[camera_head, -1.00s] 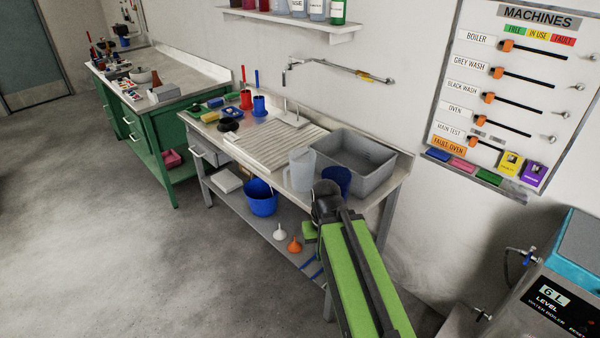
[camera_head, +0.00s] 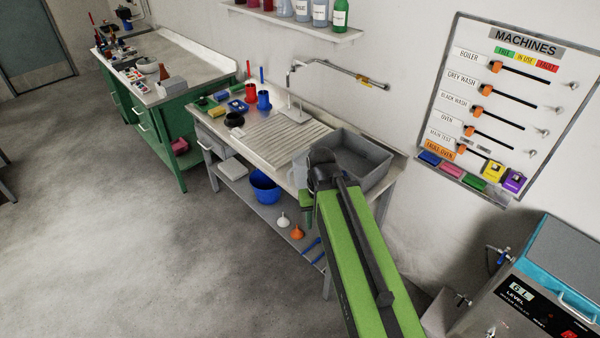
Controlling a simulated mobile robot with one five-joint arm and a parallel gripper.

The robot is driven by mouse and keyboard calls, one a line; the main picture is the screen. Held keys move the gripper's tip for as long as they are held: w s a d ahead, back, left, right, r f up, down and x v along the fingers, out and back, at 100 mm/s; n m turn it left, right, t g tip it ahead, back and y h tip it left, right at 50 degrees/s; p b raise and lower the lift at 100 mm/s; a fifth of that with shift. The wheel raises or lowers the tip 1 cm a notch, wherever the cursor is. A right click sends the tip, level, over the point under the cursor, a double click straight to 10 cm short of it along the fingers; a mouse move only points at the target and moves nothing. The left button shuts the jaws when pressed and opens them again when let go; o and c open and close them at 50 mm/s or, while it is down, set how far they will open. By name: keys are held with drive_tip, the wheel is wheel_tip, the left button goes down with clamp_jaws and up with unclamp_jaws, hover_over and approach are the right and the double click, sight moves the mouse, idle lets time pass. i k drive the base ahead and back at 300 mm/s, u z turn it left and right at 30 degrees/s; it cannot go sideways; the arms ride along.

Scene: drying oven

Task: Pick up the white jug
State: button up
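The white jug (camera_head: 299,170) stands on the sink bench. Only a pale sliver of it shows at the left of my arm's dark joint, which covers the rest. My green arm reaches up from the bottom of the picture to the front edge of the bench. My gripper is hidden behind the arm, so its fingers and whatever may be between them cannot be seen.
The grey sink basin (camera_head: 358,158) is just right of the arm's end, and the ribbed drainboard (camera_head: 285,138) is to the left. A blue bucket (camera_head: 265,185) and funnels (camera_head: 290,226) are on the lower shelf. A boiler (camera_head: 545,285) stands at lower right. The left floor is clear.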

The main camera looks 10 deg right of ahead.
sight(299, 168)
drive_tip(key=u, duration=0.1)
drive_tip(key=i, duration=1.1)
drive_tip(key=u, duration=1.6)
